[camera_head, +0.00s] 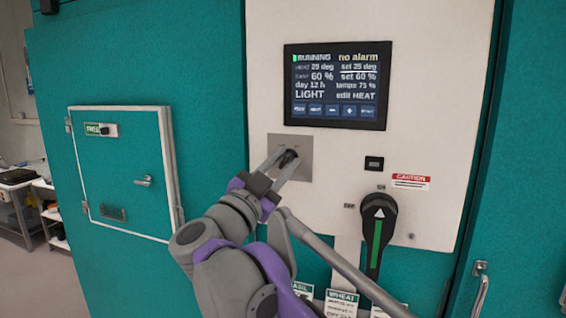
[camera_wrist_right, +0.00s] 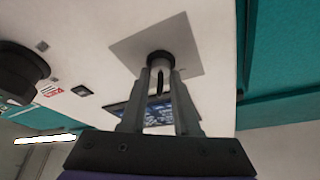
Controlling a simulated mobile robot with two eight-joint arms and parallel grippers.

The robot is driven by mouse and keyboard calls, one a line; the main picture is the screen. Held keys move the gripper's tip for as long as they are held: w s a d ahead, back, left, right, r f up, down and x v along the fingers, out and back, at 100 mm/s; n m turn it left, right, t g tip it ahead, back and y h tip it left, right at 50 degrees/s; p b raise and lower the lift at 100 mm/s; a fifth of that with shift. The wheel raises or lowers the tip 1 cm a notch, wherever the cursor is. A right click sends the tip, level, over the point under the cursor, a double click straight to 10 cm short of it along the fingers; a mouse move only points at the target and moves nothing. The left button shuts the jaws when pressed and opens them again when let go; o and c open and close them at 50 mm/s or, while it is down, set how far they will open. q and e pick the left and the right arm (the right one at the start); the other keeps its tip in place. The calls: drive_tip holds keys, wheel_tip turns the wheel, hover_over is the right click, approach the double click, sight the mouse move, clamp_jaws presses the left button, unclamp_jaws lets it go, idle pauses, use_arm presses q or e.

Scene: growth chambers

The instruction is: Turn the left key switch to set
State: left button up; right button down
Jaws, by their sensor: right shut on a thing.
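The key switch (camera_head: 288,157) sits on a square grey metal plate (camera_head: 305,163) on the white control panel, below the display. In the right wrist view the switch (camera_wrist_right: 159,57) shows a dark collar, with a pale cylinder and a dark, narrow piece in front of it. My right gripper (camera_head: 283,165) reaches up to the plate, its fingers on either side of the switch; in the wrist view the gripper (camera_wrist_right: 160,85) is closed around this part. The fingers hide most of the switch and its marks, so its setting cannot be read. My left gripper is not in view.
The display (camera_head: 337,85) reads "RUNNING" and "no alarm". A black handle with a green stripe (camera_head: 377,238) stands right of my arm, under a caution label (camera_head: 411,181) and a small black fitting (camera_head: 374,163). A small teal door (camera_head: 121,165) is at left.

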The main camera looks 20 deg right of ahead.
drive_tip(key=c, duration=1)
unclamp_jaws()
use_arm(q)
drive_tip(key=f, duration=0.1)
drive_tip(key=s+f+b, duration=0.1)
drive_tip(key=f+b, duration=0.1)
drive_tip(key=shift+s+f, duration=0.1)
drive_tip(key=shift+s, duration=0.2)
use_arm(e)
drive_tip(key=v, duration=1)
drive_tip(key=shift+s+a+f, duration=0.15)
drive_tip(key=shift+s+a, duration=0.1)
